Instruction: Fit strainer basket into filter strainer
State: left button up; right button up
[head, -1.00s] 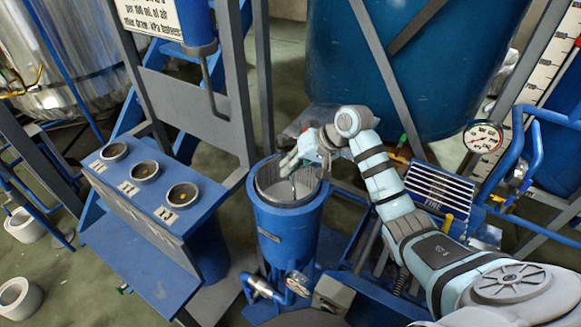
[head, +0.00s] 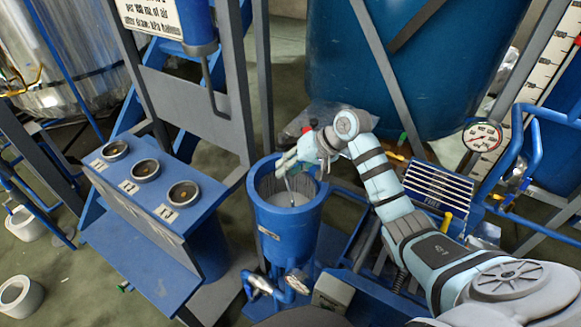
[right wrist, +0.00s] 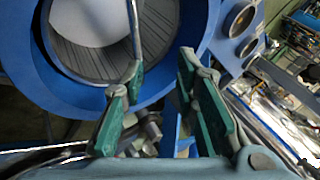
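The filter strainer (head: 287,228) is an upright blue cylinder with an open top, standing in the middle of the head view. The strainer basket (head: 275,187), grey with a pale floor, sits down inside it, its top about level with the blue rim or below. In the right wrist view the basket's ribbed inner wall (right wrist: 158,38) shows within the strainer's blue rim (right wrist: 62,90). A thin handle rod (right wrist: 136,35) rises beside my left-hand finger there. My right gripper (head: 284,162) is over the strainer's mouth; its fingers (right wrist: 162,68) are apart with nothing between them. My left gripper is not visible.
A blue bench with several round sockets (head: 145,169) stands left of the strainer, beside a grey frame (head: 198,104). A large blue tank (head: 450,75) is behind. A pressure gauge (head: 483,136) and blue pipes are at the right. A small valve (head: 297,281) sits at the strainer's foot.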

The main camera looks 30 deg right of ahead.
jog(key=shift+r, duration=0.15)
jog(key=v, duration=1.2)
jog(key=shift+r+p, duration=0.45)
